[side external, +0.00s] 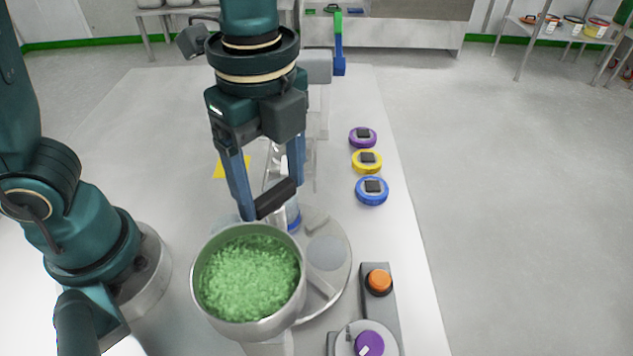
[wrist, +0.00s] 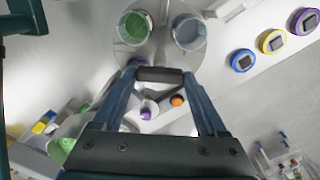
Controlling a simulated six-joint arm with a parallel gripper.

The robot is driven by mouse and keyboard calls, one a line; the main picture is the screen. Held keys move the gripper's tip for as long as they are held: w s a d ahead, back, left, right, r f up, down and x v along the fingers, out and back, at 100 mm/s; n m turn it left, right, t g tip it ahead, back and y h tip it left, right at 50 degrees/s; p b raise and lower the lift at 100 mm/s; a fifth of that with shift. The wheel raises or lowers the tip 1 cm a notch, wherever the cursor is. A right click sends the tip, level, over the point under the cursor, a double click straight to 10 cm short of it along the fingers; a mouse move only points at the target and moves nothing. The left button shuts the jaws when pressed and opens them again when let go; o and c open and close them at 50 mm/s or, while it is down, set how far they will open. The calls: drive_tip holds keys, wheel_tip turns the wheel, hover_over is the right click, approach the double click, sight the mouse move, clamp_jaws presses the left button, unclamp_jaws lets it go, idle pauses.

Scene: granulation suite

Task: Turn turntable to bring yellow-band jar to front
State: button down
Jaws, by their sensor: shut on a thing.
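The turntable (side external: 326,252) is a pale round disc on the bench, partly hidden by a steel pot of green granules (side external: 248,280). In the wrist view the turntable (wrist: 157,44) carries a green-filled vessel (wrist: 135,27) and a pale, bluish-rimmed jar (wrist: 189,32). In the side view, a jar with a blue band (side external: 293,214) stands behind my gripper, mostly hidden. I cannot make out a yellow band on any jar. My gripper (side external: 272,200) points down above the turntable area, its fingers closed on the ends of a dark bar (wrist: 160,75). I cannot tell whether the bar joins the turntable.
Purple (side external: 363,137), yellow (side external: 367,161) and blue (side external: 372,190) round pieces lie along the bench's right side. A yellow patch (side external: 222,168) lies behind my gripper.

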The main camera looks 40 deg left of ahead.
drive_tip(key=shift+r+m, duration=0.1)
drive_tip(key=shift+m, duration=11)
unclamp_jaws()
drive_tip(key=shift+r, duration=4)
